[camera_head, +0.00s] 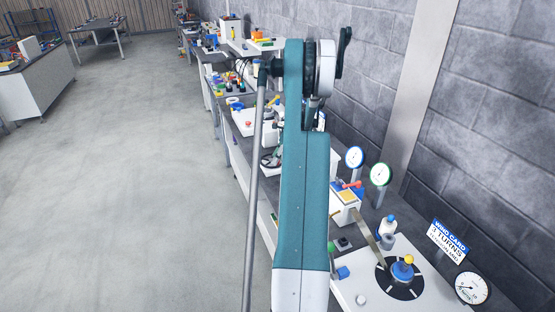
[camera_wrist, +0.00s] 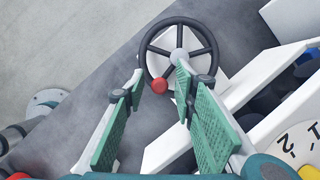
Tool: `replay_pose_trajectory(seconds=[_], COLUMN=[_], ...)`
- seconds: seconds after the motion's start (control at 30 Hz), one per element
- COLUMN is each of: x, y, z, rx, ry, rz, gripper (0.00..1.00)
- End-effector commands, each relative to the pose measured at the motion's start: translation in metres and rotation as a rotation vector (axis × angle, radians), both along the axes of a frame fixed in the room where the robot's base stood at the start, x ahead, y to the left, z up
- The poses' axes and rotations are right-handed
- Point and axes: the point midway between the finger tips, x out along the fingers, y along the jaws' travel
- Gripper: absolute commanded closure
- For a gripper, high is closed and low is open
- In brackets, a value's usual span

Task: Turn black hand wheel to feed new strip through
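The black hand wheel (camera_wrist: 178,56) is at the top middle of the wrist view, with dark spokes, a pale grey hub and a red knob (camera_wrist: 160,85) at its lower left rim. My gripper (camera_wrist: 160,78) is open, its two green-padded fingers apart and pointing toward the wheel. The left fingertip lies left of the red knob. The right fingertip overlaps the wheel's lower part near the hub. In the head view, a dark ring (camera_head: 267,160) beside my arm may be this wheel. I cannot make out the strip.
White angled housings (camera_wrist: 270,85) stand right of the wheel, close to my right finger. In the head view, the wall bench carries gauges (camera_head: 380,174), a blue-and-yellow knob (camera_head: 403,270) and a card (camera_head: 447,241).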

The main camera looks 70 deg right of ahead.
Motion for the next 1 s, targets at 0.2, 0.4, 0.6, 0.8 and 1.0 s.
replay_pose_trajectory(seconds=[0.2, 0.4, 0.6, 0.8, 1.0], x=[-0.006, -0.017, -0.029, -0.039, -0.044], y=[0.000, -0.001, -0.002, -0.003, -0.003], z=[0.014, 0.039, 0.069, 0.094, 0.107], rx=[0.000, 0.001, 0.000, 0.000, 0.000], ry=[0.000, 0.000, 0.000, 0.000, 0.000], rz=[-0.001, -0.002, 0.000, -0.001, -0.001], gripper=[0.72, 0.72, 0.72, 0.72, 0.72])
